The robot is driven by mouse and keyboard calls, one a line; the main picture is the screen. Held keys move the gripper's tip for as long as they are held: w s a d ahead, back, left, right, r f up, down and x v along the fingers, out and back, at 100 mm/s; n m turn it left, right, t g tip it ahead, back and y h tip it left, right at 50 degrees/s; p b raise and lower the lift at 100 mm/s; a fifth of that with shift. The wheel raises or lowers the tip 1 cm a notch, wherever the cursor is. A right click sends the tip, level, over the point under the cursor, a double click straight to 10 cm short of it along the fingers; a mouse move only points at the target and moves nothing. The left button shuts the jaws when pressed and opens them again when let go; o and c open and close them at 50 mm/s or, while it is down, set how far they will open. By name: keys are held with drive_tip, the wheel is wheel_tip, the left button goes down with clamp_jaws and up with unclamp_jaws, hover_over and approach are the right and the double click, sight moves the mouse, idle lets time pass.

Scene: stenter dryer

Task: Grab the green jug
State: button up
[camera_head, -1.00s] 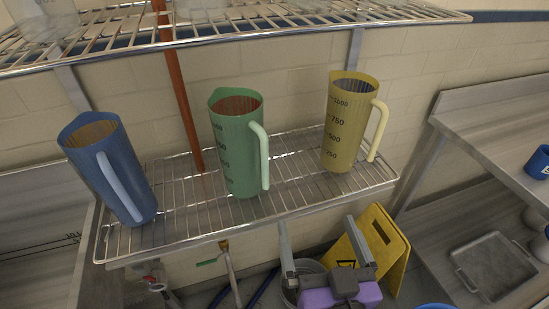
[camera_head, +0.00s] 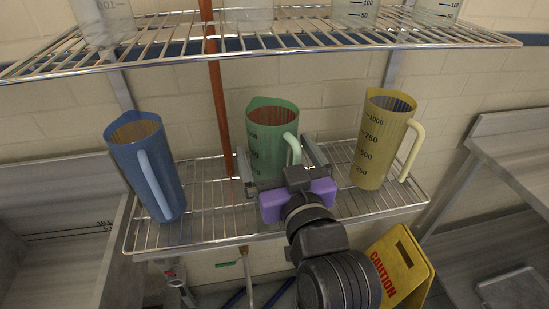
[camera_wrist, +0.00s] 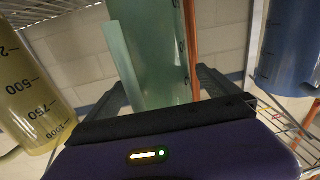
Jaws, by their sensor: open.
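The green jug (camera_head: 270,130) stands upright on the wire shelf (camera_head: 222,205), between a blue jug (camera_head: 148,170) on the left and a yellow jug (camera_head: 379,145) on the right. My gripper (camera_head: 284,160) is open in front of it, with one finger toward each side of the jug's lower part.
An upper wire shelf (camera_head: 300,40) with clear measuring jugs hangs above. An orange-red pole (camera_head: 220,110) stands just left of the green jug. A yellow caution sign (camera_head: 398,265) stands below right. The shelf is bare between the blue and green jugs.

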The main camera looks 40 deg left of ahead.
drive_tip(key=shift+x, duration=1)
drive_tip(key=c, duration=1.4)
drive_tip(key=shift+r, duration=0.15)
